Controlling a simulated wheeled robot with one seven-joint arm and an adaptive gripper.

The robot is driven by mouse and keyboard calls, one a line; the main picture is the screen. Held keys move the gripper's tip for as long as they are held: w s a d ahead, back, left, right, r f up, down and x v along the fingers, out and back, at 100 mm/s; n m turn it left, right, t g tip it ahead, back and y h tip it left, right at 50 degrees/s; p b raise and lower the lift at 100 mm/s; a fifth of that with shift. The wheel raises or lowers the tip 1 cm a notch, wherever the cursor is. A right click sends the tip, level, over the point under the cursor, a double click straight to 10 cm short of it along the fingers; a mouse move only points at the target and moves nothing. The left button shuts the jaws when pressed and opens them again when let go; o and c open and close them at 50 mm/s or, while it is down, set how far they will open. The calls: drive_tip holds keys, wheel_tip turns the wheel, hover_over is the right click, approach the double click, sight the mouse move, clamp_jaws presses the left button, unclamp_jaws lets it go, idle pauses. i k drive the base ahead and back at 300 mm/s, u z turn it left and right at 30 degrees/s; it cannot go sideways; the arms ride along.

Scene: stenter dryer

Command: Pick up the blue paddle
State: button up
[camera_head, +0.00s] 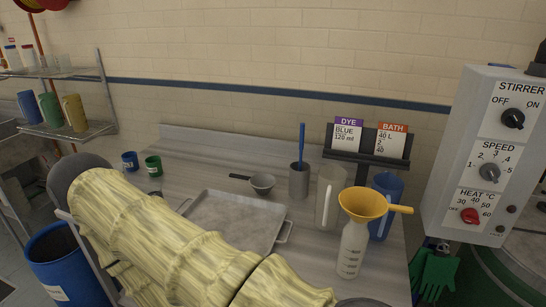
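The blue paddle (302,143) stands nearly upright in a grey cylindrical holder (299,183) near the back of the metal worktop. Only its slim blue upper part shows; its lower end is hidden inside the holder. My arm, in a pale yellow sleeve, crosses the lower left and runs off the bottom edge. My gripper is not in view, so its fingers and anything in them cannot be seen.
A grey tray (238,218) and a ladle (262,183) lie left of the holder. To its right stand a clear jug (329,197), a blue jug (386,205), a bottle (352,250) with a yellow funnel (363,203), and a card stand (364,157). A control box (489,150) is far right.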

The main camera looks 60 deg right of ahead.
sight(302, 125)
drive_tip(key=u, duration=0.65)
drive_tip(key=i, duration=0.85)
drive_tip(key=z, duration=3.25)
